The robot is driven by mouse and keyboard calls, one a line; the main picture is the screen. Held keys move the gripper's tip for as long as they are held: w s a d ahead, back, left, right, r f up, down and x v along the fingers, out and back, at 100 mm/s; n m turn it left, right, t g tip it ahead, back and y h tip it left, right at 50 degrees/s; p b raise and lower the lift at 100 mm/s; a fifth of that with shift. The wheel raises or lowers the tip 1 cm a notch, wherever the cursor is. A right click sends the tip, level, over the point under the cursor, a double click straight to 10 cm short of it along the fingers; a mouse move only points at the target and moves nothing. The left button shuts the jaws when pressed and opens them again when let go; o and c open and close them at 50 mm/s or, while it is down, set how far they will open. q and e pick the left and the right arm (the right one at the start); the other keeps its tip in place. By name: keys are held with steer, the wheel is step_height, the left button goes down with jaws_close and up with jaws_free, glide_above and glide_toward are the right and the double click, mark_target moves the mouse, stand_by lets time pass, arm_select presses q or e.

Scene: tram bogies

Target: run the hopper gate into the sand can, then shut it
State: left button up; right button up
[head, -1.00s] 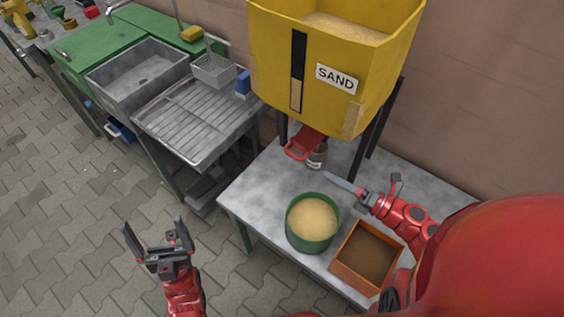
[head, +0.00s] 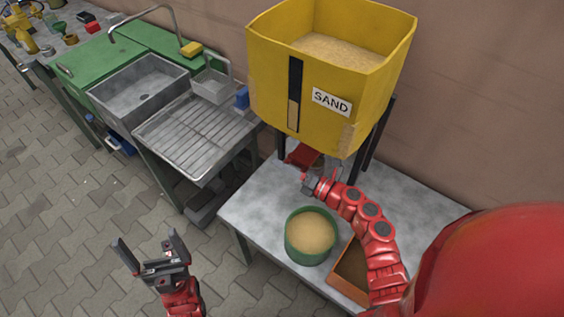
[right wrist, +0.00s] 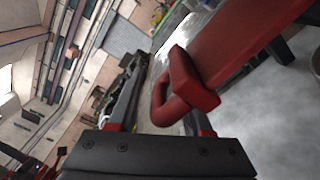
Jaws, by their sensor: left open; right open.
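The yellow sand hopper (head: 325,118) stands over the table, with pale sand in its open top. Its red gate (head: 301,154) sticks out underneath. In the right wrist view the gate's red loop handle (right wrist: 185,92) lies between the fingers of my right gripper (right wrist: 162,108), which is open and not clamped on it. In the head view my right gripper (head: 308,182) is at the gate, and the handle is largely hidden. The small grey can below the gate is mostly hidden behind this gripper. My left gripper (head: 150,252) is open and empty, above the paving, left of the table.
A green tub (head: 310,237) of sand and an orange box (head: 347,272) stand at the table's front, the box partly behind my right arm. The grey table (head: 262,195) is clear left of the tub. A sink (head: 140,88) and drainer (head: 195,135) stand further left.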

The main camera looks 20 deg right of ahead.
steer(key=shift+w+a, duration=0.25)
steer(key=shift+w, duration=0.05)
jaws_close()
steer(key=shift+w+r, duration=0.15)
steer(key=shift+r, duration=0.05)
stand_by(1.1)
